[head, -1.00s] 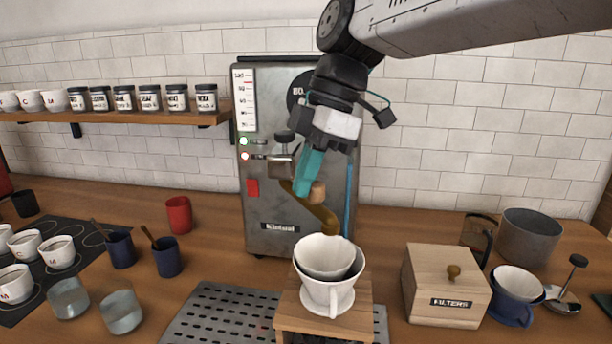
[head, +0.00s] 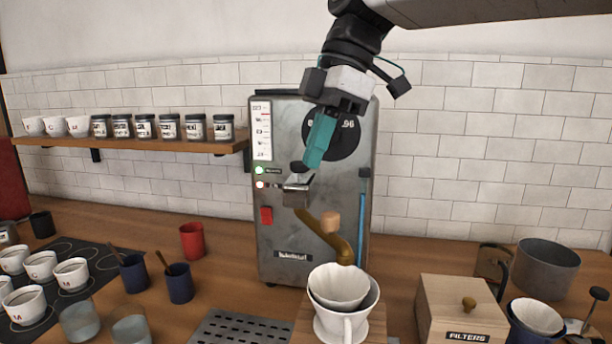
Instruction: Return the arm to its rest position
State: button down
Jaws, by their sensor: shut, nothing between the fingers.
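My gripper (head: 314,163) hangs from the arm at upper centre in the head view. Its teal fingers are shut with nothing between them and point down and slightly left. It appears in front of the grey metal boiler (head: 313,262), covering part of the round dial (head: 348,140). The fingertips show just above the boiler's small metal fitting (head: 298,193); I cannot tell the gap in depth. The arm reaches in from the upper right.
Below stands a white dripper (head: 338,287) on a wooden stand, by a brass spout (head: 343,250). A filters box (head: 465,310) and grey pot (head: 548,268) are at right. Cups, a red mug (head: 193,240) and a jar shelf (head: 130,143) are at left. The upper wall area is clear.

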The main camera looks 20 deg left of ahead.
jog(key=shift+d+r, duration=0.1)
jog(key=shift+r, duration=0.2)
dwell(0.4)
